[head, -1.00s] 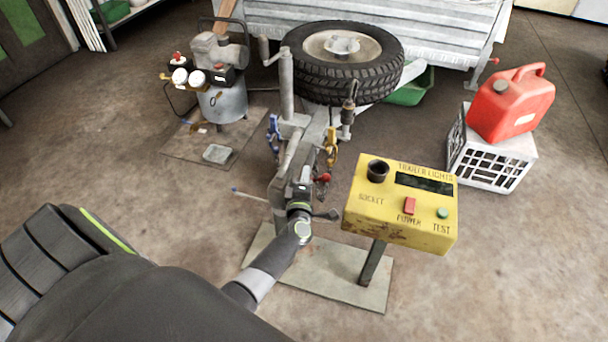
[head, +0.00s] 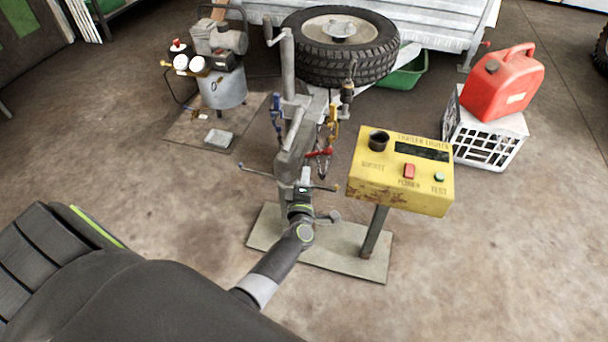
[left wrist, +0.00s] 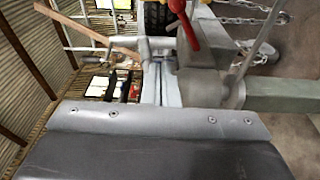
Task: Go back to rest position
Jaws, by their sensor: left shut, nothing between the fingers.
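My left gripper (head: 304,183) is shut and empty. It is low in front of the grey trailer coupling (head: 291,160), at the near end of the drawbar; whether it touches the coupling cannot be told. My left arm reaches up to it from the bottom of the head view. In the left wrist view a red handle (left wrist: 184,22) stands close beyond a broad dark part of my own. The same red handle (head: 320,153) shows just above my gripper in the head view. My right gripper is not in view.
A yellow trailer-lights box (head: 402,190) on a post stands just right of my gripper. A spare tyre (head: 340,67) lies on the trailer. A compressor (head: 222,90) stands at the left, and a red fuel can (head: 500,85) on a white crate (head: 480,148) at the right. Near floor is clear.

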